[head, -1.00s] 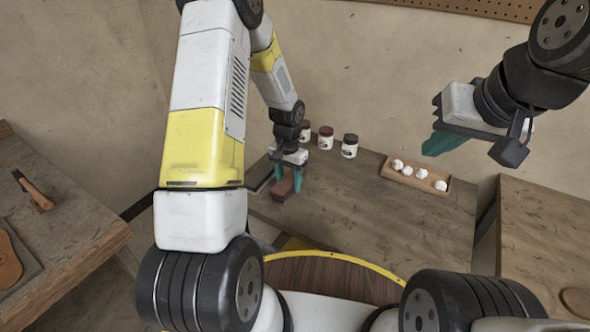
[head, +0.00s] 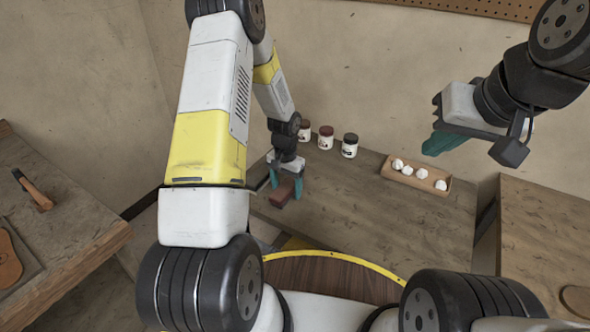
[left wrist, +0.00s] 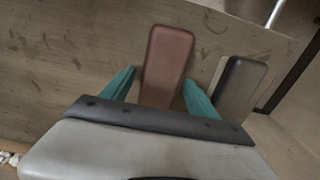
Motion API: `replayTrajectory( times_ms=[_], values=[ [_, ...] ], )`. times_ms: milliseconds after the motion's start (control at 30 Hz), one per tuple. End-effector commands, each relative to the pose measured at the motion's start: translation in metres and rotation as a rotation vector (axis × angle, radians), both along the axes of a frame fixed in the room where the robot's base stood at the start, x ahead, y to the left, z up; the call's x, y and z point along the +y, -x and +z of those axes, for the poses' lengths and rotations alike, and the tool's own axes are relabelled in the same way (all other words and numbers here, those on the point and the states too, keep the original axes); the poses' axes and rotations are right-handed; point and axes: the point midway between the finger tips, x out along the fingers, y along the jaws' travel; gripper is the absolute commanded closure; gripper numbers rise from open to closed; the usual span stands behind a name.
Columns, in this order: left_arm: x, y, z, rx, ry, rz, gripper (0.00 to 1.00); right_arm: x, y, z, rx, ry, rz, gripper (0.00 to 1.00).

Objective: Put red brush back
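The red brush (head: 282,197), a reddish-brown block, is near the left end of the workbench (head: 390,220). It also shows in the left wrist view (left wrist: 168,62), extending away from between the teal fingers. My left gripper (head: 287,184) is over the brush with its fingers apart. In the left wrist view, a gap shows between the left finger and the brush; the right finger is close to its other side. The brush's near end is hidden behind the gripper body. My right gripper (head: 440,143) is raised above the bench at right, empty; its finger gap cannot be seen.
A dark brush-like block (left wrist: 242,82) lies right of the red brush in the left wrist view, near the bench edge. Several jars (head: 326,138) stand at the back. A wooden tray (head: 408,178) holds several white balls. The bench middle is clear.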

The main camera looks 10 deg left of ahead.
Motion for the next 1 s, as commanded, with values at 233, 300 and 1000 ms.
replayTrajectory(
  times_ms=[233, 300, 1000],
  values=[
    [0.000, 0.000, 0.004, -0.002, 0.001, 0.000, 0.31, 0.000, 0.000, 0.000, 0.000, 0.000, 0.000, 1.00],
    [0.000, -0.001, 0.011, -0.004, 0.000, 0.000, 0.31, 0.000, 0.000, 0.000, 0.000, 0.000, 0.000, 1.00],
    [0.000, 0.001, 0.127, -0.007, 0.001, 0.002, 0.31, 0.000, 0.000, 0.000, 0.000, 0.000, 0.000, 1.00]
  ],
)
